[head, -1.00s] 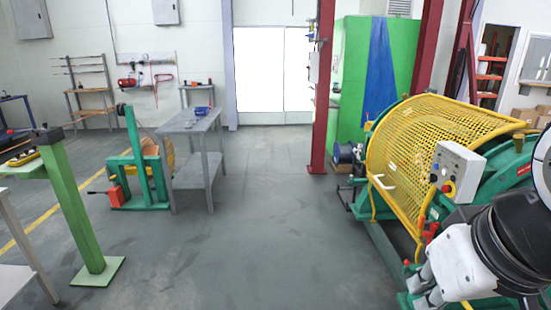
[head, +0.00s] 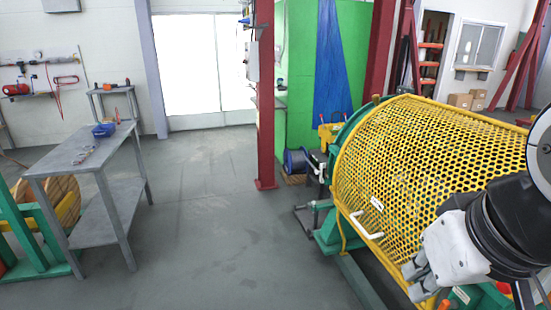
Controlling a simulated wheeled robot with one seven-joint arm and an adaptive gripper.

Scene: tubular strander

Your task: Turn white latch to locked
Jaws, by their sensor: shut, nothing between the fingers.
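A yellow perforated guard (head: 425,165) curves over the green strander at the right. A white bent handle-like piece (head: 367,226) sticks out from the guard's left lower edge; it may be the white latch, but I cannot tell its locked or unlocked state. My gripper (head: 414,285) is at the lower right, in front of the guard in the picture and to the right of and below the white piece, apart from it. Its grey fingers are shut and empty. My wrist and arm hide the right part of the machine.
A grey table (head: 85,155) stands at the left, near a green reel stand (head: 35,235). A red column (head: 265,100) rises left of the machine. A blue spool (head: 296,162) lies by the machine's far end. The middle floor is clear.

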